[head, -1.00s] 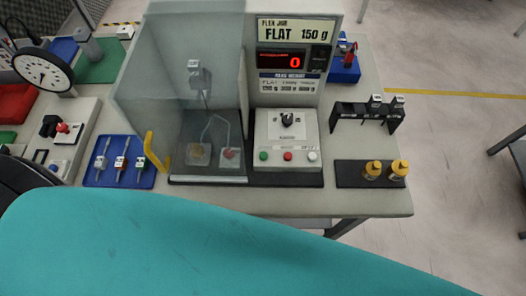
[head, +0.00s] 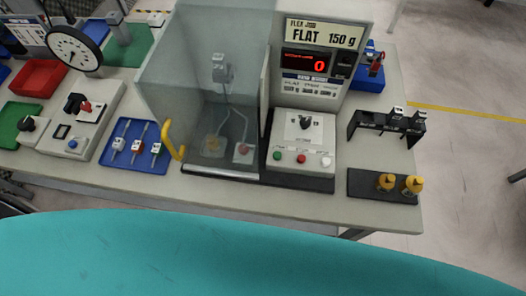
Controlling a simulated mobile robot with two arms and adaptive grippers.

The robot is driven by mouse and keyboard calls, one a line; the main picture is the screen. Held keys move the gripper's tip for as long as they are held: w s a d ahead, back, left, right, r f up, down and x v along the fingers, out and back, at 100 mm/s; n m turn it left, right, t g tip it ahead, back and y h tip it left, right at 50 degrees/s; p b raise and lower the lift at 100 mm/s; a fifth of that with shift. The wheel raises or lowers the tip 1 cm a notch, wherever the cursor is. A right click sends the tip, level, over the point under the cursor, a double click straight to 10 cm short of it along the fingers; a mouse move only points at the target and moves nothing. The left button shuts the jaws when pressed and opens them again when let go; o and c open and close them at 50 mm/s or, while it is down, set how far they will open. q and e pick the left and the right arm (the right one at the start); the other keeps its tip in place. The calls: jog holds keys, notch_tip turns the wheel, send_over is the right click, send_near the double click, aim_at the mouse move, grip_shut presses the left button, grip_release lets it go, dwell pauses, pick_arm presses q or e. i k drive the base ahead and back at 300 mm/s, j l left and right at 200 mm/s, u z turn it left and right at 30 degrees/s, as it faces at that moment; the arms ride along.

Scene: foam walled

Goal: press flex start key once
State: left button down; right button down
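A grey control box (head: 303,143) stands on the bench with a black knob (head: 305,123) on its upper face. A green key (head: 277,156), a red key (head: 301,159) and a white key (head: 326,162) sit in a row along its front. Any lettering by the keys is too small to read, so I cannot tell which is the flex start key. The panel (head: 316,62) behind reads "FLEX JOB FLAT 150 g", with a red 0 on its display. Neither gripper is in view.
A clear-walled enclosure (head: 200,75) with a yellow handle (head: 172,140) stands left of the box. A black rack (head: 385,131) and a dark mat (head: 362,186) with yellow-capped bottles are on the right. A blue tray (head: 135,145) lies left. The bench front strip is clear.

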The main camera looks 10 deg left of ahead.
aim_at(277, 156)
jog(key=l+u, duration=0.2)
jog(key=l, duration=0.2)
jog(key=k+l+u, duration=0.2)
jog(key=l, duration=0.15)
jog(key=l+u, duration=0.2)
jog(key=l, duration=0.2)
jog(key=k+l+u, duration=0.2)
jog(key=l, duration=0.2)
jog(key=k+l, duration=0.1)
jog(key=l, duration=0.25)
jog(key=k+l, duration=0.15)
jog(key=l, duration=0.2)
jog(key=k+l, duration=0.1)
jog(key=l, duration=0.3)
jog(key=k+l, duration=0.1)
jog(key=l, duration=0.25)
